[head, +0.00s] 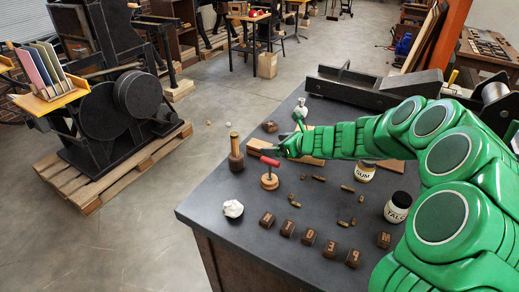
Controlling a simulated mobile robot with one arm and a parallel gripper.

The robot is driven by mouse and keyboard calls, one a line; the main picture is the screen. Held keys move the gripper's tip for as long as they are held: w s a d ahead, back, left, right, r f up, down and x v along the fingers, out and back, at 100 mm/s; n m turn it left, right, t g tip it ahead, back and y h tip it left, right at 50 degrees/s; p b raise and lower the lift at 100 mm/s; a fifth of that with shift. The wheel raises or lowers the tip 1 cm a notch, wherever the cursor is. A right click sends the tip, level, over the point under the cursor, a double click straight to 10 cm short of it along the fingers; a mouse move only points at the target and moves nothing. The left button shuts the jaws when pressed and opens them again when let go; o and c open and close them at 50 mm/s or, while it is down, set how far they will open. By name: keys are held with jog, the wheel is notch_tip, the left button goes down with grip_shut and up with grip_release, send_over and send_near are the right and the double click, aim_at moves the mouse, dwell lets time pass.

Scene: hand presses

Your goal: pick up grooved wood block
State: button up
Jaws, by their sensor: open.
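My green arm reaches in from the right, low over the dark worktop. My gripper (271,152) is at its left end, small in the view and open. A tan wood piece (309,160) lies under my wrist, partly hidden by it. Either may be the grooved wood block, but no groove can be made out. I cannot tell whether the fingers touch the wood.
Several letter blocks (309,237), a white lump (233,209), small brass-coloured pieces and two labelled jars (397,207) are on the worktop (262,262). A black press (113,110) stands left.

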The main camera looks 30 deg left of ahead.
aim_at(261, 145)
jog(key=shift+x, duration=3.75)
jog(key=shift+w, duration=0.15)
jog(key=c, duration=1.3)
